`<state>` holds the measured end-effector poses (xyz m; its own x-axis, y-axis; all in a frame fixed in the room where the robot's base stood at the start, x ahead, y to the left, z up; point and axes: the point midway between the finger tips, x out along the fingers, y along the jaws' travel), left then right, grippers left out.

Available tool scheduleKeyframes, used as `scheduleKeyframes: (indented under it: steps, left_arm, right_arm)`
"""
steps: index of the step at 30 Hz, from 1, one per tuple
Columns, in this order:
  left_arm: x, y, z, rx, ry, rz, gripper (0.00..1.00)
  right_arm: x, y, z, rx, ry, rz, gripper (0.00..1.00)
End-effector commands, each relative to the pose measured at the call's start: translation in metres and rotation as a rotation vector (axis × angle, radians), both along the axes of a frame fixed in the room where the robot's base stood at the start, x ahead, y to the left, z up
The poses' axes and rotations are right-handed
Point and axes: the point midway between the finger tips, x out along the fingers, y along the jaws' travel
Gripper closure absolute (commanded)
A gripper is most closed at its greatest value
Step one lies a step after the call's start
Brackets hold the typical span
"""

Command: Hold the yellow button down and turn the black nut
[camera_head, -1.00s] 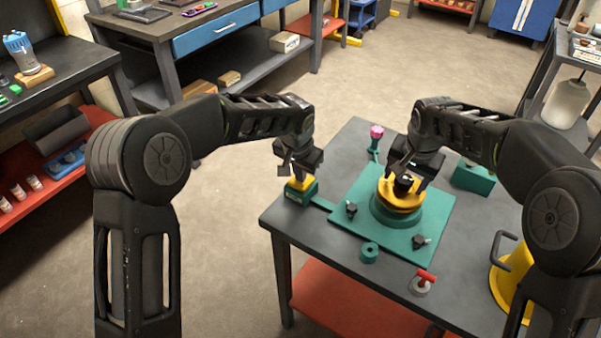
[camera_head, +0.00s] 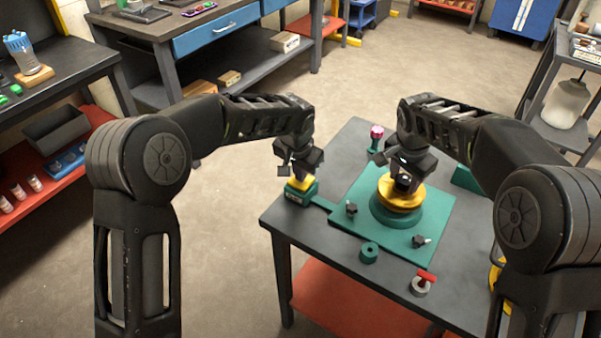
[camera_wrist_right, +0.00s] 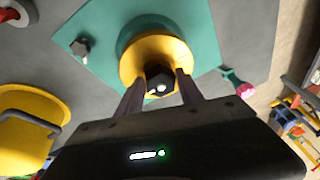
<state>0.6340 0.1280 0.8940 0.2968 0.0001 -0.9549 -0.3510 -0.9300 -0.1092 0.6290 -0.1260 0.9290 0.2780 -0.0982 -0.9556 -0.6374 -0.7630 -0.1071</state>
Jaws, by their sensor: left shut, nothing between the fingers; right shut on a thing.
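The yellow button (camera_head: 300,183) sits on a small green box (camera_head: 297,196) at the table's left edge. My left gripper (camera_head: 299,176) is shut and empty, its tips at the top of the button; whether it is pressed down cannot be told. The black nut (camera_head: 403,183) sits in the middle of a yellow disc (camera_head: 402,200) on a round green base. My right gripper (camera_head: 402,176) is shut on the nut from above. In the right wrist view the two fingers stand on either side of the nut (camera_wrist_right: 159,83).
A green plate (camera_head: 352,229) with black knobs (camera_head: 418,241) lies under the disc. A small green ring (camera_head: 369,252), a red-handled part (camera_head: 422,284) and a pink-topped green post (camera_head: 376,139) stand around it. The table's front left is clear.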

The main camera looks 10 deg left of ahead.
Motion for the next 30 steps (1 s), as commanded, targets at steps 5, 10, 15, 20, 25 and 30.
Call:
scheduleKeyframes:
  steps: [5, 10, 15, 20, 25, 30]
  left_arm:
    - [-0.0011, 0.0005, -0.0022, 0.002, 0.005, 0.001, 1.00]
    - [-0.0011, 0.0004, -0.0021, 0.002, 0.005, 0.001, 1.00]
    - [-0.0010, 0.0004, -0.0020, 0.002, 0.005, 0.001, 1.00]
    - [-0.0010, 0.0004, -0.0020, 0.001, 0.004, 0.000, 1.00]
    - [-0.0011, 0.0003, -0.0019, 0.001, 0.004, 0.000, 1.00]
    - [-0.0011, 0.0004, -0.0020, 0.002, 0.005, 0.001, 1.00]
  right_arm:
    - [0.0028, 0.0035, 0.0004, -0.005, -0.005, -0.338, 0.86]
    - [0.0044, 0.0040, 0.0007, -0.003, -0.006, -0.669, 0.89]
    - [0.0042, 0.0045, 0.0016, 0.003, -0.006, -0.801, 0.89]
    - [0.0041, 0.0044, 0.0018, 0.005, -0.006, -0.802, 0.90]
    - [0.0038, 0.0043, 0.0015, 0.004, -0.005, -0.800, 0.48]
    - [0.0035, 0.0040, 0.0009, 0.002, -0.003, -0.800, 0.34]
